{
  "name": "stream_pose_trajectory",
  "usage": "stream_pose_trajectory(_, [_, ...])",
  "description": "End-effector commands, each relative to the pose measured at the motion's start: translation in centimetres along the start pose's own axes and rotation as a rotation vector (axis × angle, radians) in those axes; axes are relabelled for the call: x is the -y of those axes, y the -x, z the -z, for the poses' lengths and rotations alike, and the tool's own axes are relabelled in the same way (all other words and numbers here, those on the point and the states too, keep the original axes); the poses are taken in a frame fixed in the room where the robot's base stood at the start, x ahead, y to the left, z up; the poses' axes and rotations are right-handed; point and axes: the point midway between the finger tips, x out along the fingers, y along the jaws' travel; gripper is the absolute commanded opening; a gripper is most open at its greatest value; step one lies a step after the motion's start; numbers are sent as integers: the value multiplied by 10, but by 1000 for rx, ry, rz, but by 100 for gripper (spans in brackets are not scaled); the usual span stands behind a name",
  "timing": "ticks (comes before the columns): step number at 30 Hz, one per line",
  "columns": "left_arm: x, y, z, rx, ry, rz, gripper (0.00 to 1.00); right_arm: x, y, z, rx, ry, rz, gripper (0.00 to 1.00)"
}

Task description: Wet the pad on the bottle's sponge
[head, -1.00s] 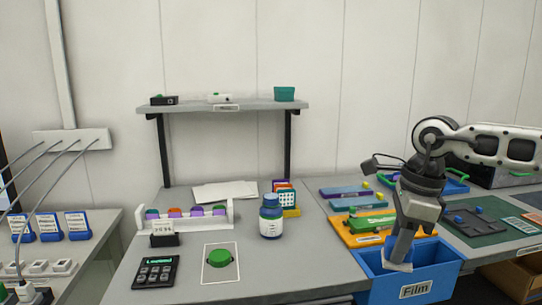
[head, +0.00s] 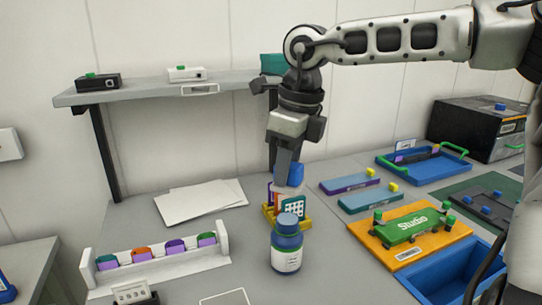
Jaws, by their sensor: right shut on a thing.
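The blue bottle (head: 286,258) with a white label stands upright on the grey bench, its blue top (head: 287,222) facing up. I cannot make out the sponge on it. My right gripper (head: 284,172) points down, shut on a small blue piece with a pale lower part, which I take to be the pad (head: 296,173). The pad shows above the bottle in the picture, apart from its top, in front of the card holder. The fingers partly hide it. My left gripper is not in view.
A yellow holder with cards (head: 293,209) stands just behind the bottle. A white rack (head: 163,268) with several coloured pieces is at left. An orange tray (head: 418,246) with a green Studio block and a blue bin (head: 450,270) are at right. Paper sheets lie behind left.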

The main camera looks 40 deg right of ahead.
Motion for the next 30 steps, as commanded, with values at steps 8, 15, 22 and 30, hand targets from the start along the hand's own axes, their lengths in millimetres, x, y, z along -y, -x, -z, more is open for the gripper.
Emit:
stream_pose_trajectory(8, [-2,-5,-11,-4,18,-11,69,0,-23,4,0,0,0,12])
stream_pose_trajectory(15, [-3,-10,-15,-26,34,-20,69,0,-48,8,0,-2,0,12])
stream_pose_trajectory(22, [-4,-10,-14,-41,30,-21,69,1,-58,9,1,-2,1,12])
stream_pose_trajectory(30, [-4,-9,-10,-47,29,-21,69,0,-57,9,1,-1,1,12])
